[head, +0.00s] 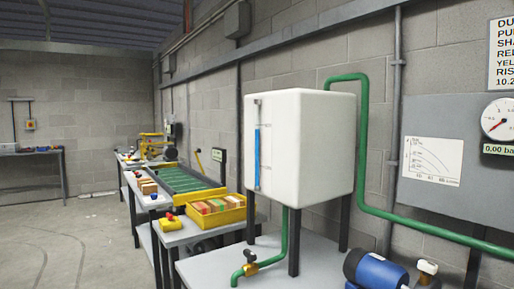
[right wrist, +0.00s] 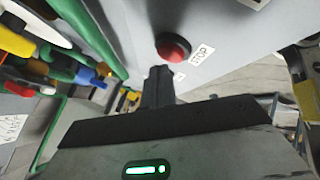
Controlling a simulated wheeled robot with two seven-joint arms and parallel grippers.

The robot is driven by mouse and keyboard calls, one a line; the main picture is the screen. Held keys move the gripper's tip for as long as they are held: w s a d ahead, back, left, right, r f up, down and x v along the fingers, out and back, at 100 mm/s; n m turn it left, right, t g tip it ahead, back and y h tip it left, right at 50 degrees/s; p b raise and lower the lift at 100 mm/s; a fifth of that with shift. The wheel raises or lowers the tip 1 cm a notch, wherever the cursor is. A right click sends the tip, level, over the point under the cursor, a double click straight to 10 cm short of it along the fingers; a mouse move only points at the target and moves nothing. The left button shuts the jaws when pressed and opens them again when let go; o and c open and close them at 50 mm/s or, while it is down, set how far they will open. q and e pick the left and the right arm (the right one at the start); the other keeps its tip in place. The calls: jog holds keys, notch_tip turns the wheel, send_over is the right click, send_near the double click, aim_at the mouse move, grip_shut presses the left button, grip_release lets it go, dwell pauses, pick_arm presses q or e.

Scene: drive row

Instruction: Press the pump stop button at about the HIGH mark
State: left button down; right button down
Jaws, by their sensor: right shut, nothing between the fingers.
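In the right wrist view a round red button (right wrist: 173,48) sits on a light grey surface, with a white label (right wrist: 201,55) beside it that seems to read STOP. My right gripper (right wrist: 159,74) is shut and empty; its fingertips show just below the button, and I cannot tell if they touch it. In the head view a white tank (head: 318,140) stands on dark legs. Its sight tube (head: 257,155) shows a blue column reaching well up the tube; the marks beside it are too small to read. My left gripper is in neither view.
A grey bench (head: 210,268) carries the tank, a green pipe (head: 361,150) and a blue motor (head: 375,270). A gauge (head: 500,118) on the wall panel has a 0.00 bar readout. A yellow crate (head: 215,212) stands on the bench at left. The floor at far left is clear.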

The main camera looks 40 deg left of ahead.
dwell(0.4)
jog(key=shift+f+b, duration=0.3)
jog(key=shift+f, duration=0.25)
dwell(0.4)
jog(key=shift+r+p, duration=0.5)
jog(key=shift+r, duration=0.05)
notch_tip(320, 180, up, 6)
jog(key=p, duration=0.5)
jog(key=shift+p, duration=0.3)
dwell(0.5)
